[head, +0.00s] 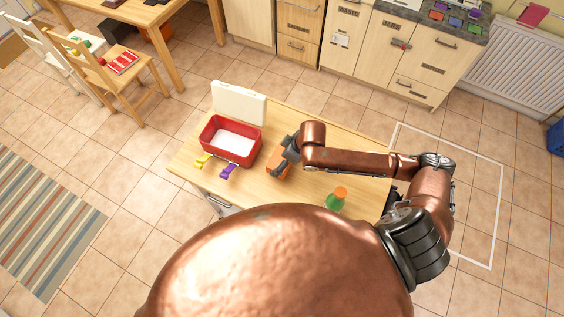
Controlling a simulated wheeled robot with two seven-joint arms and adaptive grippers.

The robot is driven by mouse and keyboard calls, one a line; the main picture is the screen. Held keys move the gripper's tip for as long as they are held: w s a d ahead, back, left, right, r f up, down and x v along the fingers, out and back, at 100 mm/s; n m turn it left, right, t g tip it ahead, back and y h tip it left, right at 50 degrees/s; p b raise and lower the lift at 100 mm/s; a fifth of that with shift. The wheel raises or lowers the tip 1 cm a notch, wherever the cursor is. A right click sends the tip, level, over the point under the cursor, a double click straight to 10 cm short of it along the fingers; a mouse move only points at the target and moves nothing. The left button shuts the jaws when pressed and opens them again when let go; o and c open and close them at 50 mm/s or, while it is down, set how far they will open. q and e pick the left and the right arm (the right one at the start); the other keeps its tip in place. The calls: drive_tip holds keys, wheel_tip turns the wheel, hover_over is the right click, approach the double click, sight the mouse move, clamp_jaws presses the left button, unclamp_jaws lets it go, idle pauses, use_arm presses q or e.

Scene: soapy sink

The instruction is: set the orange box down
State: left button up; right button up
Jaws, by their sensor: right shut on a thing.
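The orange box (275,168) is at my right gripper (284,158), near the middle of the small wooden table (305,128). My right gripper is shut on the box, and its dark fingers cover part of it. I cannot tell whether the box touches the table top or hangs just above it. My left gripper is not in view.
A red tub (210,124) with a white inside stands left of the box. A yellow item (202,161) and a purple item (228,172) lie before it. A white panel (239,102) stands behind. A green bottle with orange cap (336,200) stands front right.

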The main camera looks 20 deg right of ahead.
drive_tip(key=shift+w+f, duration=0.2)
drive_tip(key=shift+w+d+f, duration=0.1)
drive_tip(key=shift+d+f, duration=0.05)
drive_tip(key=shift+f, duration=1.6)
drive_tip(key=o, duration=1.2)
drive_tip(key=shift+f, duration=0.1)
